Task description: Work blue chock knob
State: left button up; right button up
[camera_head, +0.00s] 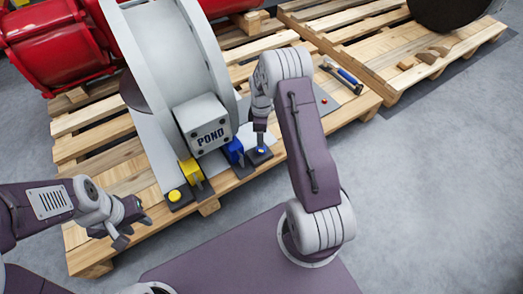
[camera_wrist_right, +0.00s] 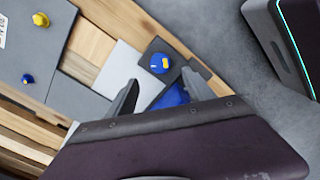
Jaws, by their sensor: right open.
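The blue knob (camera_head: 261,151), which has a yellow mark, sits on a dark plate beside the blue chock (camera_head: 234,151). In the right wrist view the knob (camera_wrist_right: 159,63) shows just beyond the open fingers of my right gripper (camera_wrist_right: 160,77), with part of the blue chock (camera_wrist_right: 172,97) between them. In the head view my right gripper (camera_head: 261,138) points down over the knob and looks very close to it; I cannot tell whether it touches. My left gripper (camera_head: 128,226) is open and empty at the lower left, apart from the chocks.
The large grey valve body (camera_head: 200,122) marked POND stands behind the chocks on a wooden pallet (camera_head: 85,145). A yellow chock (camera_head: 191,172) and yellow knob (camera_head: 174,195) are to the left. A hammer-like tool (camera_head: 343,77) lies at right. The grey floor (camera_head: 430,190) at right is clear.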

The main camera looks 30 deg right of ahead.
aim_at(261, 149)
notch_tip(261, 149, down, 9)
jog(key=b, duration=0.7)
jog(key=shift+b, duration=0.3)
jog(key=shift+r, duration=0.1)
grip_shut()
jog(key=shift+p, duration=0.3)
